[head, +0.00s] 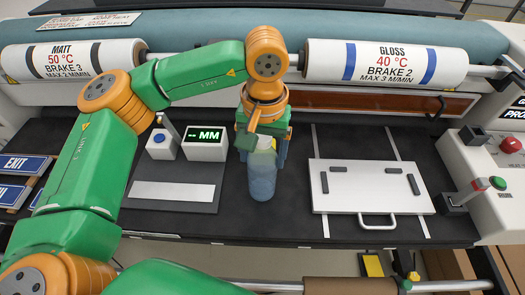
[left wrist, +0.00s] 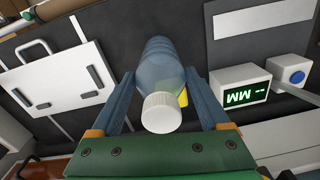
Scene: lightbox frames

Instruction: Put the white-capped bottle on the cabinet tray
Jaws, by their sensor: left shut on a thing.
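The white-capped bottle (head: 262,180) is translucent blue and is in my left gripper (head: 262,150), in front of the roller machine. In the left wrist view the bottle's white cap (left wrist: 161,111) faces the camera, and its blue body (left wrist: 160,62) extends away between the two fingers. My left gripper (left wrist: 160,105) is shut on the bottle, with a finger on each side. The bottle is over the black bed; whether its base touches the bed I cannot tell. I cannot identify the cabinet tray in either view. My right gripper is not in view.
A white panel with a handle (head: 370,190) lies on the bed to the right. A gauge with a green "MM" display (head: 205,145) and a blue-button box (head: 162,144) stand to the left. Two labelled rolls, MATT (head: 70,60) and GLOSS (head: 385,62), lie behind. EXIT signs (head: 25,165) are at far left.

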